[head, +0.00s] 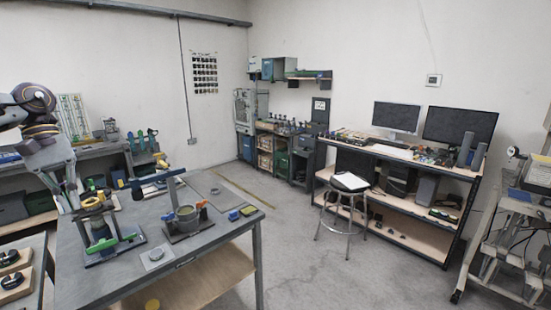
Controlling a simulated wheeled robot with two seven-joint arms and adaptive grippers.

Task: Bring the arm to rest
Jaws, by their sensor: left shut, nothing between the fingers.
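My left arm comes in from the left edge and hangs down over the left side of the grey work table (88,281). My left gripper (69,197) is at its lower end, shut and empty, above the table's left rear edge. A lever frame with green parts and a yellowish ring (101,232) stands on the table just right of and in front of the gripper. A second lever frame with a grey post and a round cup (187,219) stands further right, a dark blue lever (152,180) reaching left from its top. My right gripper is not in view.
Small blue and yellow blocks (241,212) lie near the table's right corner, and a pale square plate (154,254) lies near the front. A stool (347,183) stands before a desk with two monitors (396,117). The floor between is clear.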

